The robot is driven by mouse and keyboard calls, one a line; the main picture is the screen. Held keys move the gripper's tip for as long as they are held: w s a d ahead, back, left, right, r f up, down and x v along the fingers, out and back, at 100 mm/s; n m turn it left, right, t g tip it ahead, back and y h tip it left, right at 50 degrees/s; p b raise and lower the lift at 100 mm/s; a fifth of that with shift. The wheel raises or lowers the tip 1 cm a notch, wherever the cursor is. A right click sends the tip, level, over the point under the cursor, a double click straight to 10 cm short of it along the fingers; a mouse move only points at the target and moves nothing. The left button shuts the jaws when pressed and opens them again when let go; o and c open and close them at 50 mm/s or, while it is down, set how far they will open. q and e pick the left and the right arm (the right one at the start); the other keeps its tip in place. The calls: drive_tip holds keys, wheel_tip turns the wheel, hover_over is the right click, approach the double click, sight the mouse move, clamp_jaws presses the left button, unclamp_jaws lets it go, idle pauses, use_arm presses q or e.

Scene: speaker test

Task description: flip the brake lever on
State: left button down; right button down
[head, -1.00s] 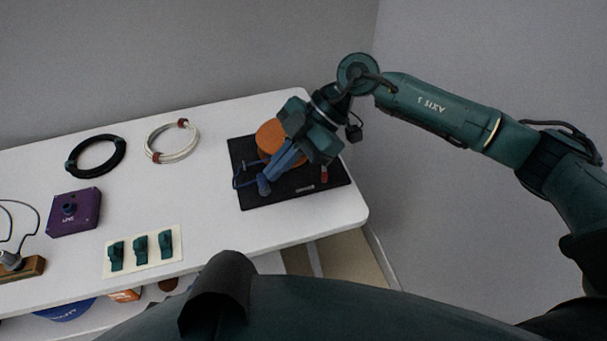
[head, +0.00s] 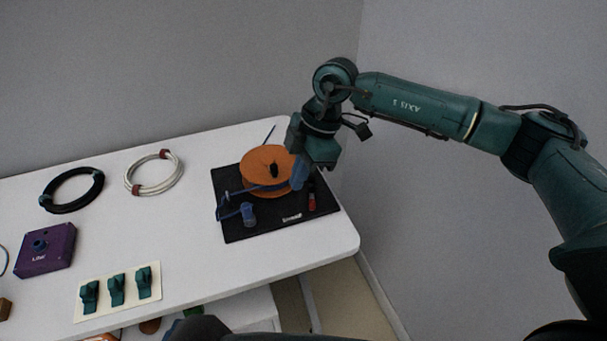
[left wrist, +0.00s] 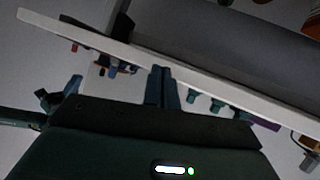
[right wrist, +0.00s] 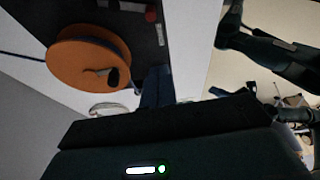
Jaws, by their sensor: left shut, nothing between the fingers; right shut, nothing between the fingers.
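An orange spool (head: 262,163) with a dark knob (head: 274,171) sits on a black base plate (head: 265,222) on the table's right part. A small red piece (head: 312,202), possibly the brake lever, stands at the plate's right side; it also shows in the right wrist view (right wrist: 151,14). A blue post (head: 248,214) stands at the plate's front. My right gripper (head: 298,184) is shut and empty above the plate, between the spool and the red piece. My left gripper (left wrist: 162,72) is shut and empty; it shows only in the left wrist view, near the table edge.
The white table (head: 190,240) also holds a black cable coil (head: 99,186), a white coil (head: 176,178), a purple box (head: 45,250) and a cream strip with teal clips (head: 103,305). Items lie beneath the table. A wall stands behind.

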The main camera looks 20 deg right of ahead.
sight(312, 196)
drive_tip(key=x, duration=0.7)
drive_tip(key=shift+s+a+f, duration=0.1)
drive_tip(key=shift+a+f, duration=0.05)
drive_tip(key=shift+f, duration=0.15)
drive_tip(key=d, duration=0.2)
drive_tip(key=shift+d, duration=0.35)
drive_tip(key=shift+w+d, duration=0.2)
drive_tip(key=shift+d, duration=0.5)
